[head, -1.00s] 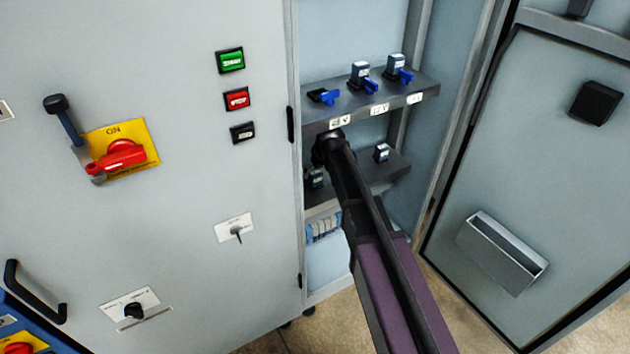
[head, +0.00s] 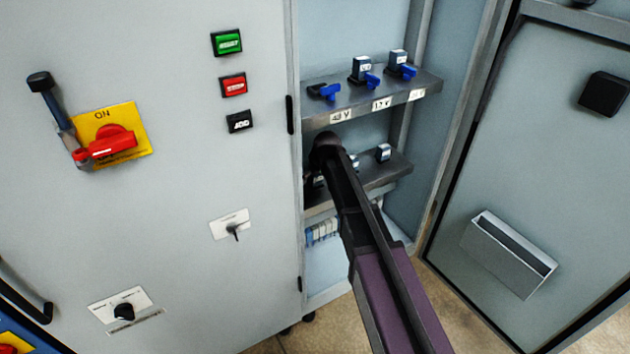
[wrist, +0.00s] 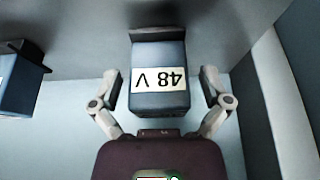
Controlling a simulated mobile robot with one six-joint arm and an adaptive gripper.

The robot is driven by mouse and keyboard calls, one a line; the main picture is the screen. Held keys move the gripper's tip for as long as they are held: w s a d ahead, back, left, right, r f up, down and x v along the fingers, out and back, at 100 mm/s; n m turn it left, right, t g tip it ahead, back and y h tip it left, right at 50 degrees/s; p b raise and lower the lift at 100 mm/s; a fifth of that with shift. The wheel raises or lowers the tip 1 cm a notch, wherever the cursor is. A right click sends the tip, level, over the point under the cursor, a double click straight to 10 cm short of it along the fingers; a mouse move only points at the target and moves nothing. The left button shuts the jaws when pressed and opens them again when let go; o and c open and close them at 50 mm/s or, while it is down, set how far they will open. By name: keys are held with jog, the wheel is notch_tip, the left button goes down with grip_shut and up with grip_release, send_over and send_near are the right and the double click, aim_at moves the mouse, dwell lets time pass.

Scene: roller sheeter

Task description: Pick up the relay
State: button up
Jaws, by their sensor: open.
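In the wrist view a dark blue-grey relay (wrist: 160,101) with an upside-down "48 V" label is centred between the two fingers of my gripper (wrist: 161,88). The gripper is open, with one finger on each side of the relay and a visible gap on both sides. In the head view my arm reaches into the open cabinet at the lower shelf (head: 375,178), and its end hides the fingers. A relay (head: 318,181) shows partly beside the arm at the left of that shelf. Another relay (head: 383,152) stands at its right end.
The upper shelf (head: 365,104) above my arm carries voltage labels, blue levers and two relays (head: 361,68). A second relay (wrist: 20,82) shows at the left in the wrist view. The open cabinet door (head: 530,170) with a pocket is at the right.

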jog(key=shift+c, duration=0.2)
jog(key=c, duration=1.2)
jog(key=shift+r, duration=0.1)
jog(key=shift+c, duration=0.2)
notch_tip(320, 180, up, 3)
jog(key=p, duration=0.3)
jog(key=shift+r+p, duration=0.2)
jog(key=shift+p, duration=0.1)
jog(key=s+d+r+p, duration=0.1)
jog(key=s+d, duration=0.2)
jog(key=s, duration=1.2)
jog(key=shift+s+d+r, duration=0.15)
jog(key=shift+s+r, duration=0.05)
jog(key=shift+s, duration=0.15)
jog(key=shift+r+p, duration=0.15)
jog(key=shift+p, duration=0.2)
jog(key=shift+r+p, duration=1.35)
jog(key=shift+p, duration=0.05)
jog(key=shift+s, duration=0.1)
